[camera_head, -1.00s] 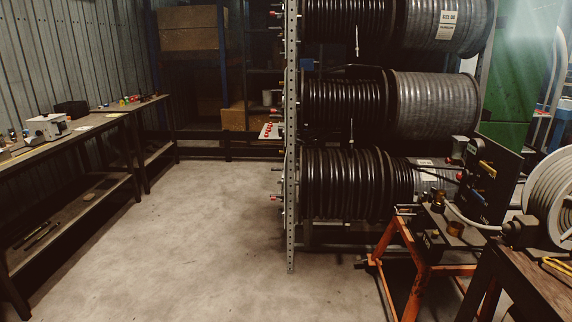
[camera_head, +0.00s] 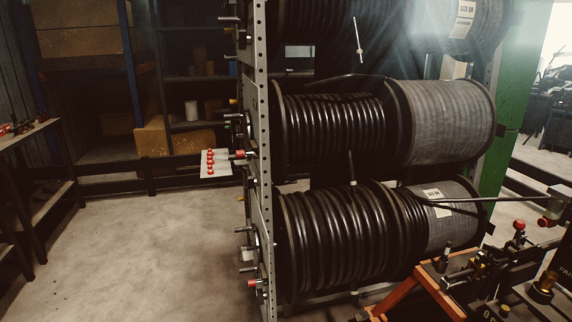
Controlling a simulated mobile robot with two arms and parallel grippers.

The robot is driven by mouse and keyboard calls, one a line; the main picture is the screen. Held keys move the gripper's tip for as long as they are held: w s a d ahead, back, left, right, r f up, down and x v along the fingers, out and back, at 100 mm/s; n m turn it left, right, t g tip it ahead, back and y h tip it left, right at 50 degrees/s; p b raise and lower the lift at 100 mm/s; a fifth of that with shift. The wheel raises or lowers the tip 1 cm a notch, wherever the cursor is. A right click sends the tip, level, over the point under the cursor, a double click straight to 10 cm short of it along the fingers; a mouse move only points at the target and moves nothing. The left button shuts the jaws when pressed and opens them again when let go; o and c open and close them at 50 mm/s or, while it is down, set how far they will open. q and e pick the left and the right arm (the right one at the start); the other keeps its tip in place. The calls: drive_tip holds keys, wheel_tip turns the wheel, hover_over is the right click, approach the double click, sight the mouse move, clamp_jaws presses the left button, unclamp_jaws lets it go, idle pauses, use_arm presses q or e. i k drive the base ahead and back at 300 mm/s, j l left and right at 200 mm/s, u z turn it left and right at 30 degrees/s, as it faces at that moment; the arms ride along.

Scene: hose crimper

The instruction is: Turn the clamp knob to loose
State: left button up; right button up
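No part labelled as the clamp knob can be picked out for certain. At the lower right is a dark bench machine (camera_head: 478,282) on an orange stand (camera_head: 432,289), partly cut off by the frame edge. It carries a red ball-shaped knob (camera_head: 519,226) on a short upright stem. Neither of my grippers is in view.
A rack with a perforated grey post (camera_head: 262,150) holds large reels of black hose (camera_head: 335,125), filling the middle. Red-tipped and other fittings stick out from its left side. Free concrete floor (camera_head: 140,260) lies at the left, with a workbench (camera_head: 30,135) beyond.

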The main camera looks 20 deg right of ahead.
sight(492, 250)
drive_tip(key=i+z, duration=0.25)
drive_tip(key=i, duration=0.2)
drive_tip(key=i+z, duration=0.25)
drive_tip(key=i, duration=0.25)
drive_tip(key=i+j+z, duration=0.25)
drive_tip(key=i, duration=0.2)
drive_tip(key=i+j+z, duration=0.2)
drive_tip(key=i, duration=0.25)
drive_tip(key=l, duration=0.1)
